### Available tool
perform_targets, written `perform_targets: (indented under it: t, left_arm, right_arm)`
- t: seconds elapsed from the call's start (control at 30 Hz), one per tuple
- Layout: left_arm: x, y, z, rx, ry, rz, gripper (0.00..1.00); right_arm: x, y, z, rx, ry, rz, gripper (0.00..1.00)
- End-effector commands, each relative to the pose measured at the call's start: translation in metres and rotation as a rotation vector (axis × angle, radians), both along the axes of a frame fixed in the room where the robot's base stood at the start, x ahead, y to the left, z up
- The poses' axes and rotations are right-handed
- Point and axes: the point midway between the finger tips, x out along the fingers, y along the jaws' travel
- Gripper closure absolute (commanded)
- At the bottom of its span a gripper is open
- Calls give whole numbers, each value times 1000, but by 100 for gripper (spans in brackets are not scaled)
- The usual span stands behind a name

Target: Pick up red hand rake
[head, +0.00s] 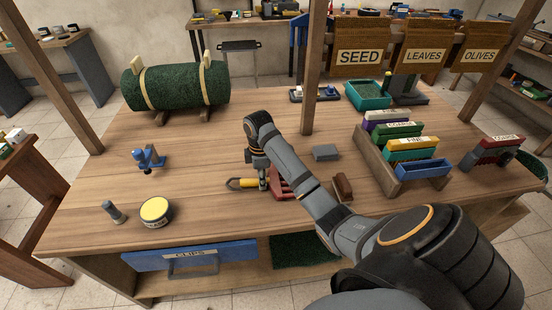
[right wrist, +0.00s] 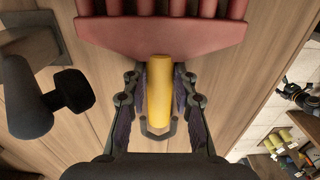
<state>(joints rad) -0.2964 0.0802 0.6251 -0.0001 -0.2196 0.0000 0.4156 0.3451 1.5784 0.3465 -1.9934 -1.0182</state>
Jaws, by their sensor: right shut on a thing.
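The red hand rake lies on the wooden table in the head view, with its red head (head: 284,184) to the right and its yellow handle (head: 247,184) to the left, partly hidden by my arm. My right gripper (head: 263,176) reaches down onto the handle close to the head. In the right wrist view, the fingers of my right gripper (right wrist: 160,98) are shut on the yellow handle (right wrist: 159,80), one on each side. The red head (right wrist: 160,38) with its tines is beyond the fingertips. My left gripper is not in view.
A grey block (head: 326,152) and a brown block (head: 343,187) lie right of the rake. A wooden crate (head: 377,165) with labelled packs stands further right. A yellow-topped tin (head: 156,210) and a blue tool (head: 149,158) stand left. The table between is clear.

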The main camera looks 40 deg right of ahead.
Motion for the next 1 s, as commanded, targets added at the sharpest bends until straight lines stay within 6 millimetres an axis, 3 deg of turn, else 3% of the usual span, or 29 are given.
perform_targets:
  t: [0.37, 0.7, 1.0]
  left_arm:
    - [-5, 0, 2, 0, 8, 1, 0]
    - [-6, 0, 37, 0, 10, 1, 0]
    - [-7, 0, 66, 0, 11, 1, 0]
  right_arm:
    - [0, 0, 4, -1, -1, 0, 100]
    - [0, 0, 44, -1, -1, 0, 100]
    - [-65, 40, 39, 2, 3, 2, 100]
